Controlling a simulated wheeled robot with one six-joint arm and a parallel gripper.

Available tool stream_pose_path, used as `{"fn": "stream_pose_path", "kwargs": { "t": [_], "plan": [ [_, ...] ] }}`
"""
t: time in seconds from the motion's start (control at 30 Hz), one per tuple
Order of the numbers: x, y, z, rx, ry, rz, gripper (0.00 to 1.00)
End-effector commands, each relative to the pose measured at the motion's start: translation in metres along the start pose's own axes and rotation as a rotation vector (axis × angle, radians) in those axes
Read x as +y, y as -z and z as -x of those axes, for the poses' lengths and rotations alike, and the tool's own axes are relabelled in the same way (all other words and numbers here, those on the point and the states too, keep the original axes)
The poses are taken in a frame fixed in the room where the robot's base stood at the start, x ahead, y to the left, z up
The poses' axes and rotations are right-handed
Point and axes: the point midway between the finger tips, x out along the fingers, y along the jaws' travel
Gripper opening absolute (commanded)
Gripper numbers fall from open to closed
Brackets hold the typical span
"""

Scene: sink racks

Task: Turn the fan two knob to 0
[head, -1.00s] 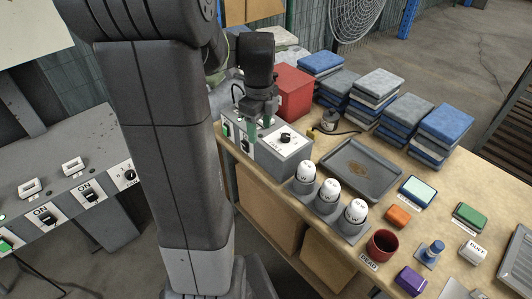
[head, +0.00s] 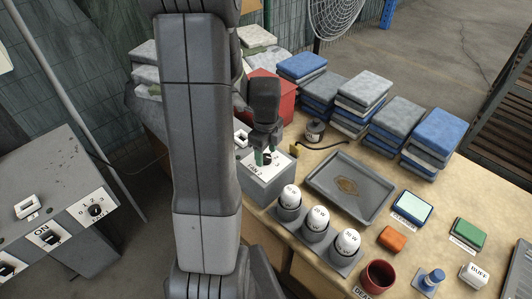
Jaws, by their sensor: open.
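A grey control box (head: 268,187) with a white top panel stands on the table's left part. My gripper (head: 266,157) points down over this panel, its green-tipped fingers open on either side of the box's dark knob (head: 267,159). The fingers and the arm hide much of the knob, so its pointer and setting cannot be read, and I cannot tell whether the fingers touch it.
A red box (head: 283,85) and folded cloth stacks (head: 366,88) are behind.

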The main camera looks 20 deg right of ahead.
Motion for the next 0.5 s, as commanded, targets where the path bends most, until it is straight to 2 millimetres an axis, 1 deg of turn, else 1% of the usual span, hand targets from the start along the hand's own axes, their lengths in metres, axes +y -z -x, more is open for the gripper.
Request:
{"fn": "stream_pose_path", "kwargs": {
  "t": [0.03,0.13,0.4,0.47,0.5],
  "plan": [
    [0.0002,0.0001,-0.0040,0.001,-0.001,0.000,0.54],
    [0.0001,0.0001,-0.0076,0.000,0.000,0.000,0.54],
    [0.0001,0.0001,-0.0085,0.000,0.000,0.000,0.54],
    [0.0001,0.0001,-0.0085,0.000,0.000,0.000,0.44],
    [0.0001,0.0001,-0.0085,0.000,0.000,0.000,0.36]
  ]
}}
